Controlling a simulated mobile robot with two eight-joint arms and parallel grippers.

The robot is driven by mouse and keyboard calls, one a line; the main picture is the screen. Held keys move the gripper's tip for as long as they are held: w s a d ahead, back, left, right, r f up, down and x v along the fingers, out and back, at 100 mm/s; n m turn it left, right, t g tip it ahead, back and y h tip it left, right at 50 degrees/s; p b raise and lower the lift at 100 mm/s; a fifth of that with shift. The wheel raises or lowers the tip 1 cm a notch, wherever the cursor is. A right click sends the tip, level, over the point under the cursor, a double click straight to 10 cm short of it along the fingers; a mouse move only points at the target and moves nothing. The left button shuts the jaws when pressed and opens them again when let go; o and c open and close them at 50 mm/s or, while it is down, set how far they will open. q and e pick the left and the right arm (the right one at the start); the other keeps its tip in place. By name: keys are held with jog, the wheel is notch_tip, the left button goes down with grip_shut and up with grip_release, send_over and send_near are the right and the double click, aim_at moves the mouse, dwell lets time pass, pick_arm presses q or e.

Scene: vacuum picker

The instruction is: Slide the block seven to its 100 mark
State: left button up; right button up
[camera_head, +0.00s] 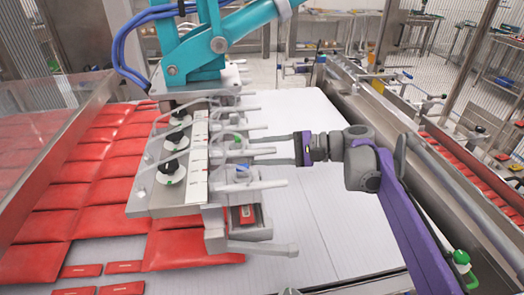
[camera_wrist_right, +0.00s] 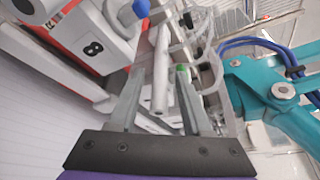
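The vacuum picker's row of grey sliding blocks with rod handles (camera_head: 262,184) runs beside a white scale strip (camera_head: 196,155). I cannot read the scale's 100 mark. In the right wrist view, a block marked 8 (camera_wrist_right: 93,48) is at the upper left; no number seven is readable, so I cannot tell for certain which block is seven. My right gripper (camera_head: 266,149) reaches in from the right at the middle of the row. Its fingers are apart in the wrist view (camera_wrist_right: 160,98), with a grey rod handle (camera_wrist_right: 161,72) between them. My left gripper is out of view.
A blue knob (camera_wrist_right: 140,8) and a green knob (camera_wrist_right: 182,68) sit close to the fingers. A teal arm (camera_head: 195,50) stands above the picker. Red packets (camera_head: 100,165) lie at the left. The white surface (camera_head: 310,220) at right is mostly clear.

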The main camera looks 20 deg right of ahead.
grip_shut()
dwell(1.2)
